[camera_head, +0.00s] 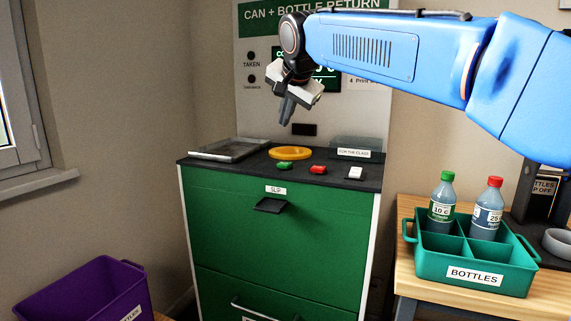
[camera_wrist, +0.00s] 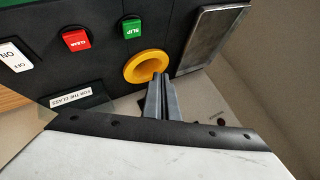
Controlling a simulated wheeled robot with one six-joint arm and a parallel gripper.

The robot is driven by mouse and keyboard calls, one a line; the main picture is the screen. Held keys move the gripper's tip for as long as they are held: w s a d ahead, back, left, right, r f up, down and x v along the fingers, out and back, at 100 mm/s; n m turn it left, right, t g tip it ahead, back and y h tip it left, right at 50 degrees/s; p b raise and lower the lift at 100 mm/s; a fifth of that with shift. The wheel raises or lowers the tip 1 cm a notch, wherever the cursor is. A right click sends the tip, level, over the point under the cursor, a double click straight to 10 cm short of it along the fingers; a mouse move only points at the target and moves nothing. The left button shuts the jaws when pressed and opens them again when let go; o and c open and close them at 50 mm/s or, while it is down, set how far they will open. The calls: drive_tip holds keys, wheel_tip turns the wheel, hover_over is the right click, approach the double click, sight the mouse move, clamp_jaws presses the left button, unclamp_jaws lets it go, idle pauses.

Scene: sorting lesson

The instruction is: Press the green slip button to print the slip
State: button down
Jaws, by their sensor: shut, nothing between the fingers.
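The green slip button (camera_head: 284,165) sits on the dark top of the green return machine (camera_head: 225,225), in front of a yellow ring (camera_head: 290,153). In the wrist view the green button (camera_wrist: 131,27) is labelled SLIP and lies beside the yellow ring (camera_wrist: 147,66). My gripper (camera_head: 284,122) is shut and empty, pointing down above the back of the machine top. In the wrist view my gripper's fingertips (camera_wrist: 161,76) appear over the edge of the yellow ring, apart from the green button. A slot labelled SLIP (camera_head: 270,205) is on the machine's front; I see no slip in it.
A red CLEAR button (camera_head: 318,170) and a white switch (camera_head: 355,173) are right of the green button. A metal plate (camera_head: 229,149) lies left. A clear bin labelled FOR THE CLASS (camera_head: 357,148) stands behind. A teal bottle crate (camera_head: 472,268) and purple crate (camera_head: 85,290) flank the machine.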

sight(285, 165)
drive_tip(key=shift+f, duration=0.15)
drive_tip(key=shift+f, duration=4.25)
drive_tip(key=shift+f, duration=0.15)
drive_tip(key=shift+f, duration=0.3)
drive_tip(key=shift+f, duration=0.5)
drive_tip(key=shift+r, duration=3.45)
